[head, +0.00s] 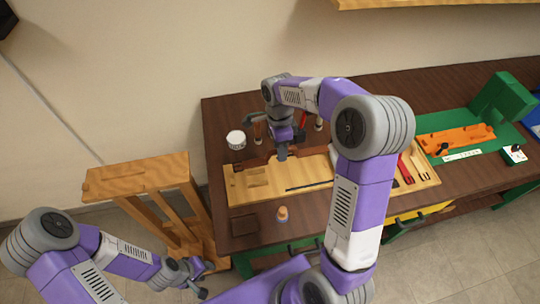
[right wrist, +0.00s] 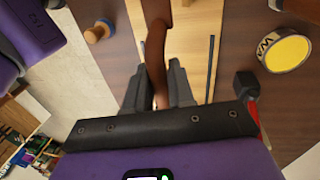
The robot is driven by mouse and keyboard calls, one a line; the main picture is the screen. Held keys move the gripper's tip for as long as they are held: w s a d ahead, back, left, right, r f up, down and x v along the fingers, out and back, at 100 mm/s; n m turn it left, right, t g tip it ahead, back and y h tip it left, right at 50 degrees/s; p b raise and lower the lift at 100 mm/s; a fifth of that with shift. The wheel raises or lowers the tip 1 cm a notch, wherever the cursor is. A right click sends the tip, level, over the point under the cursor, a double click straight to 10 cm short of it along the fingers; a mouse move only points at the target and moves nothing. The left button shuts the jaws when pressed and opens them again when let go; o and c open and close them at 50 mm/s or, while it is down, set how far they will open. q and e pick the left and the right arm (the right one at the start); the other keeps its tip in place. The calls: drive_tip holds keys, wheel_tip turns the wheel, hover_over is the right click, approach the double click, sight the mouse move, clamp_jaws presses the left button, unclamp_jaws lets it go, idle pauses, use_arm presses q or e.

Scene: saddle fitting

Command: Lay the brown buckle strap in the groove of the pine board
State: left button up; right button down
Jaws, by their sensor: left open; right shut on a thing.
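The pine board (head: 272,190) lies flat on the dark brown workbench. The brown buckle strap (head: 254,163) shows in the head view as a reddish-brown band along the board's far side, partly hidden by my right arm. My right gripper (head: 283,150) is over the board, pointing down. In the right wrist view the strap (right wrist: 157,45) runs between the fingers of this gripper (right wrist: 158,92), which is shut on it. A thin dark line (right wrist: 211,68) runs along the board; I cannot tell whether it is the groove. My left gripper (head: 197,284) is open and empty, low beside the bench.
A wooden stand (head: 140,176) is left of the bench. Red-handled tools (head: 405,168) lie at the board's right. An orange part (head: 455,138) is on a green mat farther right.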

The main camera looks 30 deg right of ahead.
drive_tip(key=shift+w+f, duration=0.15)
drive_tip(key=shift+f, duration=0.25)
drive_tip(key=f, duration=0.3)
drive_tip(key=f+b, duration=0.1)
drive_tip(key=shift+s+f, duration=0.15)
drive_tip(key=shift+s, duration=0.15)
drive_tip(key=shift+w+f+b, duration=0.15)
drive_tip(key=shift+f+b, duration=0.15)
drive_tip(key=shift+f, duration=2)
drive_tip(key=shift+f, duration=0.1)
drive_tip(key=c, duration=1)
unclamp_jaws()
drive_tip(key=r, duration=0.4)
drive_tip(key=w+r+p, duration=0.1)
drive_tip(key=r, duration=0.3)
drive_tip(key=w+r+p, duration=0.1)
drive_tip(key=r, duration=0.3)
drive_tip(key=shift+w+d, duration=0.1)
drive_tip(key=shift+d, duration=0.2)
